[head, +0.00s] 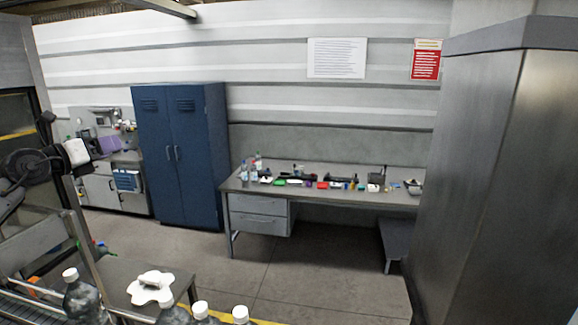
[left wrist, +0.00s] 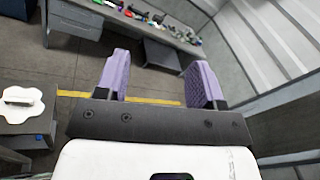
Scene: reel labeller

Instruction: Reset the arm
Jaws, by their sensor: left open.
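My left gripper (head: 108,144) is in the head view at the left, with a white body and purple finger pads, raised above the conveyor. The left gripper is open and empty. My left arm comes in from the left edge; its dark joint and white part show in the head view. My right gripper is in neither view.
A conveyor with several white-capped bottles (head: 82,300) runs along the bottom left. A small table (head: 118,270) beside it bears a white splat-shaped item (head: 151,288). Blue lockers (head: 178,155) and a cluttered desk (head: 330,193) stand behind. A grey cabinet (head: 480,190) fills the right. Mid-floor is clear.

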